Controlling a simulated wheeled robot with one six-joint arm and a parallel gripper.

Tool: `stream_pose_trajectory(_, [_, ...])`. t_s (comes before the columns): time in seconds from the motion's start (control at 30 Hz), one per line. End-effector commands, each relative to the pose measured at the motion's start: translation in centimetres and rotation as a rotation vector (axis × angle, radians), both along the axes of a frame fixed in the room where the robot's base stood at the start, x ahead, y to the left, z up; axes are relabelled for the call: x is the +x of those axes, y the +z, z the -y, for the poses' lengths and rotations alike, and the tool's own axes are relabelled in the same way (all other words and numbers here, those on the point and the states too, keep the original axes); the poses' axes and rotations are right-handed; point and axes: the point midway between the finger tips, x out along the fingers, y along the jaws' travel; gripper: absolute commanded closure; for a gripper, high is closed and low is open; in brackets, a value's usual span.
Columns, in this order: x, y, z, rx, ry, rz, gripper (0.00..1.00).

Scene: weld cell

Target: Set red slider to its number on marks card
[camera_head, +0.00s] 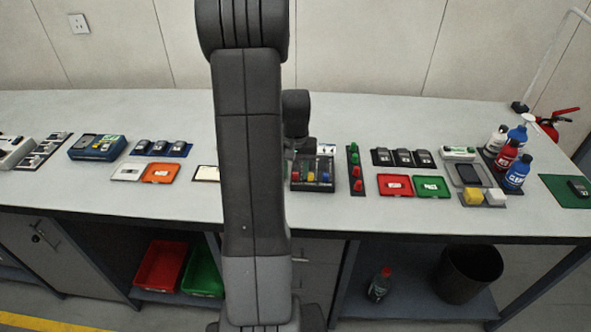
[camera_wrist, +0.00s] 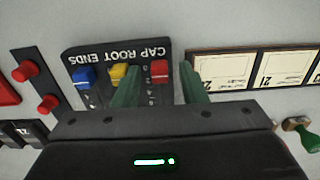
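The dark slider panel (camera_wrist: 112,60), lettered "CAP ROOT ENDS", shows upside down in the wrist view with a blue slider (camera_wrist: 84,76), a yellow slider (camera_wrist: 119,74) and the red slider (camera_wrist: 159,70). My gripper (camera_wrist: 160,78) is open. Its green fingers stand apart, one on each side of the red slider; I cannot tell whether they touch it. The left finger partly covers the yellow slider. A framed card (camera_wrist: 240,70), likely the marks card, lies right of the panel; its writing is too small to read fully. In the head view the panel (camera_head: 312,186) shows beside my arm.
Red knobs (camera_wrist: 26,71) on a dark strip stand left of the panel in the wrist view. A green-handled item (camera_wrist: 308,138) is at lower right.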

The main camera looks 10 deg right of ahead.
Motion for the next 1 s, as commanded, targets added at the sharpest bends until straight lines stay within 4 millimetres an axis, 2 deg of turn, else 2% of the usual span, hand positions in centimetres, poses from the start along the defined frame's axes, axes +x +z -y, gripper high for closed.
stream_pose_trajectory(0.23, [0.0, -0.1, 0.0, 0.0, 0.0, 0.0, 0.62])
stream_pose_trajectory(0.27, [0.0, -0.1, 0.0, 0.0, 0.0, 0.0, 0.66])
stream_pose_trajectory(0.43, [0.0, -0.1, 0.0, 0.0, 0.0, 0.0, 0.99])
stream_pose_trajectory(0.67, [0.2, 0.0, 0.0, 0.0, 0.0, 0.001, 1.0])
stream_pose_trajectory(0.9, [2.4, 0.0, 0.7, 0.0, 0.0, 0.001, 1.0])
stream_pose_trajectory(1.0, [2.7, 0.0, 0.8, 0.0, 0.0, 0.001, 1.0])
